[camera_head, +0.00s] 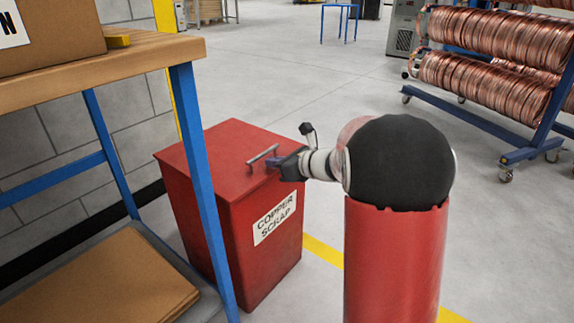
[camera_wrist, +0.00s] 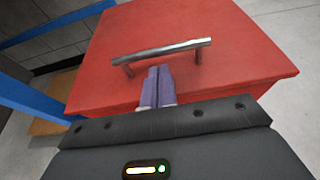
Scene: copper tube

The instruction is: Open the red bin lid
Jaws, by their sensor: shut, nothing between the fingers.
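The red bin (camera_head: 258,248) stands on the floor with a "COPPER SCRAP" label on its front. Its flat red lid (camera_head: 213,158) lies closed on top, and the lid also fills much of the wrist view (camera_wrist: 222,75). A metal bar handle (camera_head: 262,153) is fixed on the lid near its front edge; in the wrist view the handle (camera_wrist: 165,50) runs across above my fingertips. My gripper (camera_head: 274,163) is at the handle, with its purple fingers (camera_wrist: 158,72) shut together and nothing between them. The tips are close under the bar; I cannot tell whether they touch it.
A wooden-topped workbench (camera_head: 130,65) with blue legs stands close on the bin's left. A cardboard sheet (camera_head: 105,285) lies on its lower shelf. A blue rack (camera_head: 515,145) of copper coils stands at the right. The floor behind the bin is clear.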

